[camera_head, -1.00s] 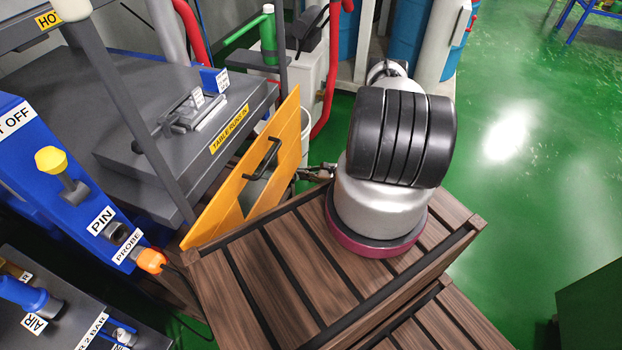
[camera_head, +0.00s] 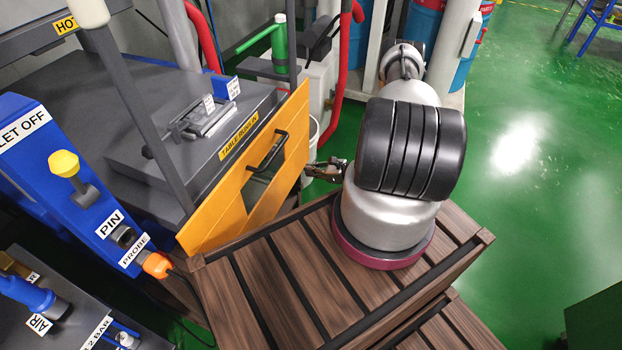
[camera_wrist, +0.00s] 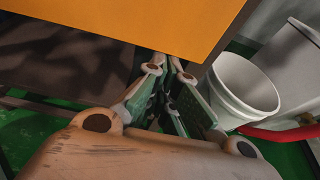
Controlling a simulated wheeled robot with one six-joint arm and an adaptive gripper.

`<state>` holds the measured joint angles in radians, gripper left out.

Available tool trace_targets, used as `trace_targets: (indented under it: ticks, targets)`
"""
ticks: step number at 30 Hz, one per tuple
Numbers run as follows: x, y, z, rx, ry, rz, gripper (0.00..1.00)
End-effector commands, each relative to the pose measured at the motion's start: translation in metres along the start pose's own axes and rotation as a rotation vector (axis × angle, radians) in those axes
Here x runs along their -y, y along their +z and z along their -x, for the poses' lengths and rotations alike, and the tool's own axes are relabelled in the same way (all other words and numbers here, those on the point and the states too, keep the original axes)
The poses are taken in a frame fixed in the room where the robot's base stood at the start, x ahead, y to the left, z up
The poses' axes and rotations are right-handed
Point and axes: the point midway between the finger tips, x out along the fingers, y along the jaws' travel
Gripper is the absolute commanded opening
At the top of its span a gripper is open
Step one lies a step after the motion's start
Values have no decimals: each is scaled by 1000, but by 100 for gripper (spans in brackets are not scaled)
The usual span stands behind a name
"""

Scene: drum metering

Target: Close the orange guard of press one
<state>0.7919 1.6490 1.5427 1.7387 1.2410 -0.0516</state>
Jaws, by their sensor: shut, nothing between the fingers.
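The orange guard (camera_head: 225,205) of the press is a flat panel with a black handle (camera_head: 268,152) and a window, in the middle of the head view. It stands upright along the front edge of the press's grey table. In the wrist view the orange guard (camera_wrist: 150,25) fills the top. My gripper (camera_head: 327,170) is at the right end of the guard, on its outer side, close to its edge. In the wrist view my gripper (camera_wrist: 170,72) is shut and empty, with its fingertips at or just under the guard's lower edge. I cannot tell whether they touch it.
A white bucket (camera_wrist: 245,90) stands right of my gripper in the wrist view, with a red pipe (camera_wrist: 285,134) beside it. A blue panel (camera_head: 60,170) with a yellow knob is at left. Green floor (camera_head: 540,200) is open at right.

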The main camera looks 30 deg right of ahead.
Motion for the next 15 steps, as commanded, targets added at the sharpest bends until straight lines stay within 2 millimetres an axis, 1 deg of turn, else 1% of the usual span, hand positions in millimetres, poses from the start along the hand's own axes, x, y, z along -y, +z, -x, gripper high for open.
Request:
trace_targets:
  ticks: [1, 5, 6, 8, 9, 15]
  targets:
    - [2, 18, 6, 2, -1, 2, 0]
    - [2, 60, 21, 3, -2, 4, 0]
    - [2, 74, 26, 3, -2, 5, 0]
    - [2, 95, 33, 3, -2, 5, 0]
    - [2, 108, 38, 3, -2, 5, 0]
    - [1, 175, 61, 4, -1, 7, 0]
